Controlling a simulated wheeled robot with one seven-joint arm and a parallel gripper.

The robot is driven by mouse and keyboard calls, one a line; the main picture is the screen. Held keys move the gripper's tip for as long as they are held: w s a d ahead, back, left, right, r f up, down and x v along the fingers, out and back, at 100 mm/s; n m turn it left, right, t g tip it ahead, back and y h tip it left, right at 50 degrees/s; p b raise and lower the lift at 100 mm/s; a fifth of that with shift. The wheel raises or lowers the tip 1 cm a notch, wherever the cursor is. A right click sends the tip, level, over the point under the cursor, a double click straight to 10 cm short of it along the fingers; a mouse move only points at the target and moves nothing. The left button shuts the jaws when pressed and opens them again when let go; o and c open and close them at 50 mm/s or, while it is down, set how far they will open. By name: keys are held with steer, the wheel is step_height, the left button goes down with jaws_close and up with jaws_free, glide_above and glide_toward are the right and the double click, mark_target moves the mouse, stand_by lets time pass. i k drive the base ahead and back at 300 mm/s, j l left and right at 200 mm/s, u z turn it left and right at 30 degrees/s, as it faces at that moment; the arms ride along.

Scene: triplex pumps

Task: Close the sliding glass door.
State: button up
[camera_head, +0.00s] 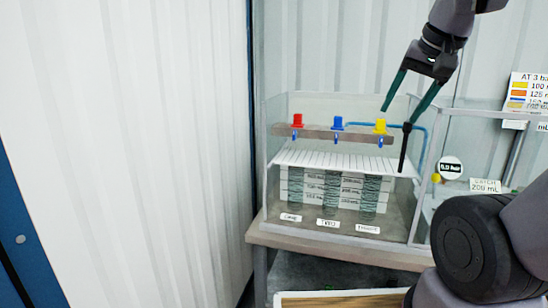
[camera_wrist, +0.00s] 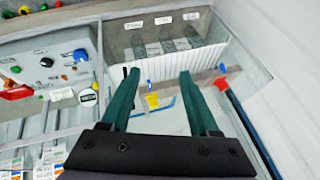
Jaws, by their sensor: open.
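A clear glass case (camera_head: 345,228) stands on a bench in the head view, and a black upright handle (camera_head: 404,148) shows near its right end. The handle seems to belong to the sliding glass door, but the pane is too transparent to tell its edges or how far it stands open. My gripper (camera_head: 398,115) points down over the case's upper right, with its two green fingers apart and nothing between them. One fingertip appears close to the handle's top; contact cannot be told. In the wrist view my gripper (camera_wrist: 160,74) is open, with the dark handle beside its left fingertip.
A round gauge (camera_head: 451,167) and a catch label (camera_head: 486,186) are to the right. A white wall fills the left.

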mark_target(529, 111)
steer(key=z, duration=1.35)
steer(key=i+l, duration=0.15)
steer(key=l, duration=0.15)
steer(key=i+l+u, duration=0.15)
steer(key=l, duration=0.15)
